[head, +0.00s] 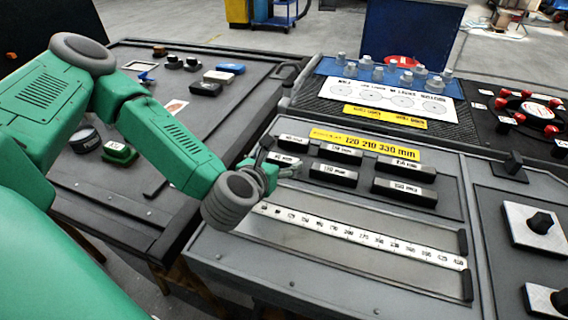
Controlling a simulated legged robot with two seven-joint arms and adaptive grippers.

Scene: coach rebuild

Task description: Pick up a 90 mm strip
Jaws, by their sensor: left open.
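Several black strips with white labels lie in two rows on a dark panel of the grey bench. The nearer row has a strip at the left (284,160), a middle strip (335,175) and a longer right strip (405,192). The labels are too small to read surely, so I cannot tell which one is the 90 mm strip. My left gripper (284,173) is open at the near row's left strip and partly hides it. I cannot tell whether they touch. My right gripper is not in view.
A yellow sign (366,144) reading 120 210 330 mm lies behind the strips. A long white ruler (350,233) lies in a channel in front, with a dark stop (463,242) at its right end. Bolts stand on a blue-backed panel (385,75). A dark table (130,190) is left.

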